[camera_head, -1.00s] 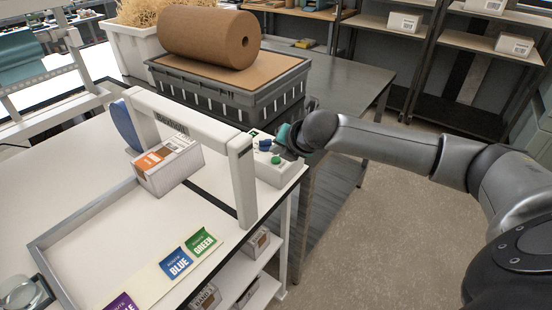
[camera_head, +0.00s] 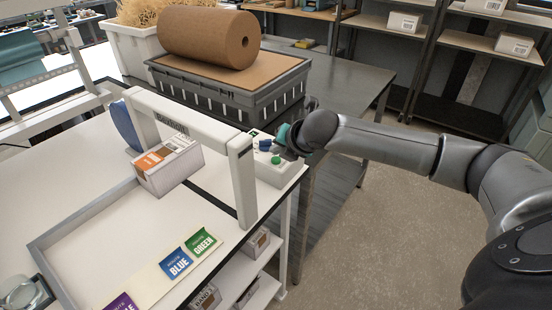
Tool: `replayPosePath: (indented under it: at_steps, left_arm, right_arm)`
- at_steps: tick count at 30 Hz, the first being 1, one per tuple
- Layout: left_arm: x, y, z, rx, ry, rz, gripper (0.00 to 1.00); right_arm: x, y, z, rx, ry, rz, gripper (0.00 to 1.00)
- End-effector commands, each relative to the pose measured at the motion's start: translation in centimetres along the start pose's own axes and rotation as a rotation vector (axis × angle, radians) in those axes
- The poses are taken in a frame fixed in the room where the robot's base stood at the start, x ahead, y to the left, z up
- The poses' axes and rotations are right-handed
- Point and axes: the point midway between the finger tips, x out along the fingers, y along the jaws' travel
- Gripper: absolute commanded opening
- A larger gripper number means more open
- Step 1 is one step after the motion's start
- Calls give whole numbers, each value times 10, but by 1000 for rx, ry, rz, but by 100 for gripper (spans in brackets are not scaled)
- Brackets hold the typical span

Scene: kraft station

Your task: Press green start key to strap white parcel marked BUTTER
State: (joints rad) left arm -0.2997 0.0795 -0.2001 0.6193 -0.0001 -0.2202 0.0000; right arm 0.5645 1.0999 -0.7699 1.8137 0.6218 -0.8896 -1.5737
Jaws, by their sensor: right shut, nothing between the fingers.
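The white parcel (camera_head: 170,166) with an orange-brown label sits under the white arch of the strapping machine (camera_head: 190,125); its label is too small to read. A white control box (camera_head: 278,174) stands at the right foot of the arch. A green key (camera_head: 276,160) shows on its top. My right gripper (camera_head: 274,151) reaches in from the right, shut and empty, with its dark fingers just above the box beside the green key. I cannot tell whether it touches the key. My left gripper is out of view.
Blue and green route cards (camera_head: 190,252) lie on the white table's front. A grey crate (camera_head: 225,100) bears a brown paper roll (camera_head: 210,37) behind the arch. Small boxes stand on the shelf below the table. The floor at the right is clear.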

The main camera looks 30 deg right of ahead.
Motion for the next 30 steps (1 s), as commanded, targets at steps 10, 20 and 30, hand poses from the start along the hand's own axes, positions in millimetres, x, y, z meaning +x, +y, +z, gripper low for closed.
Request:
replayPosePath:
  at_steps: [10, 20, 30]
  left_arm:
    - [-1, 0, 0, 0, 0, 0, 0]
    - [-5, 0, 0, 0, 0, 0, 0]
    - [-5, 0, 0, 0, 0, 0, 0]
  right_arm:
    - [1, -1, -1, 0, 1, -1, 0]
    - [6, -4, -4, 0, 0, 0, 0]
    - [7, -5, -5, 0, 0, 0, 0]
